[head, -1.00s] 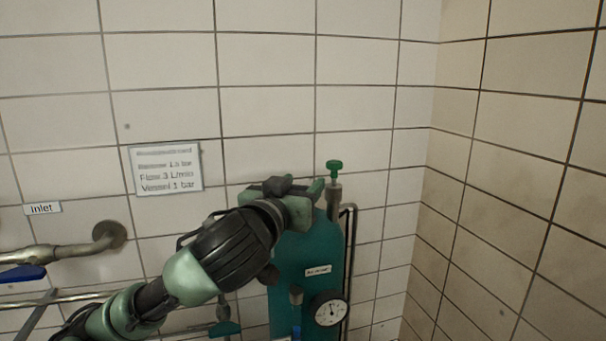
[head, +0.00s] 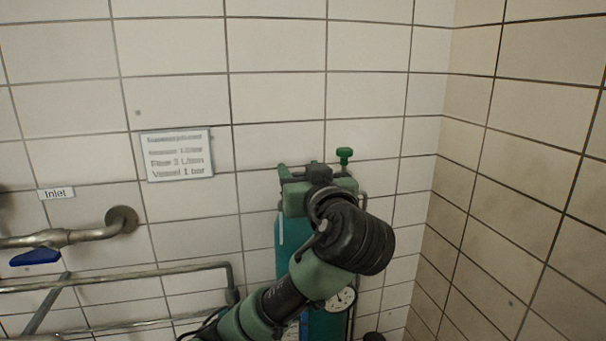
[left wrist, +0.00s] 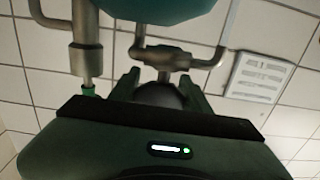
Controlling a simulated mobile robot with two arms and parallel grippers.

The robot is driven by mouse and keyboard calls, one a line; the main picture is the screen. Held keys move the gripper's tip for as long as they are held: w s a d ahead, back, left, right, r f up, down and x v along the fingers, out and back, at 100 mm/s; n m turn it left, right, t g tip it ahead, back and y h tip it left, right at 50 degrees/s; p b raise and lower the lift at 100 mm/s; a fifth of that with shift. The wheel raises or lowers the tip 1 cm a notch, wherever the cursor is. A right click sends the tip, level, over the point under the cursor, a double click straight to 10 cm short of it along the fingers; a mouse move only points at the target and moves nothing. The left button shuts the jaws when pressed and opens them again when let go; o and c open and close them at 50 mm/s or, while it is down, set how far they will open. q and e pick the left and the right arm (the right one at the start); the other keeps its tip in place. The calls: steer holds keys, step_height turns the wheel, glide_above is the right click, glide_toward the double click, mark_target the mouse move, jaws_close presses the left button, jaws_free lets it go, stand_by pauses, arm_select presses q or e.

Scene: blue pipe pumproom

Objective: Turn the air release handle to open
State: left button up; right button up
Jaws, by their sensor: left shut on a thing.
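The teal vessel (head: 283,240) stands against the tiled wall, mostly behind my left arm in the head view. My left gripper (head: 306,172) is at the vessel's top; its fingers also show in the left wrist view (left wrist: 158,82). It is shut on a dark rounded part, which I take to be the air release handle (left wrist: 158,96), at the metal fitting above the vessel. The handle is mostly hidden by the gripper, so its exact angle cannot be told. My right gripper is in neither view.
A green knob (head: 344,154) on a metal pipe stands close right of the gripper. A dial gauge (head: 341,299) sits low, partly behind my arm. A wall sign (head: 177,155), a blue-handled inlet pipe (head: 122,219) and a rail (head: 150,272) are left. The right corner is clear.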

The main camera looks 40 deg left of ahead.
arm_select(q)
steer(key=shift+a+r, duration=0.1)
stand_by(0.3)
steer(key=o, duration=1.4)
steer(key=shift+c, duration=0.2)
steer(key=shift+w+a, duration=0.15)
steer(key=shift+a, duration=0.05)
steer(key=b+v, duration=0.1)
steer(key=v, duration=0.2)
steer(key=b+v, duration=0.2)
steer(key=v, duration=0.1)
steer(key=shift+d+f, duration=0.25)
steer(key=shift+d, duration=0.05)
steer(key=shift+s+d+r, duration=0.1)
steer(key=shift+s+d, duration=0.35)
steer(key=shift+s, duration=0.1)
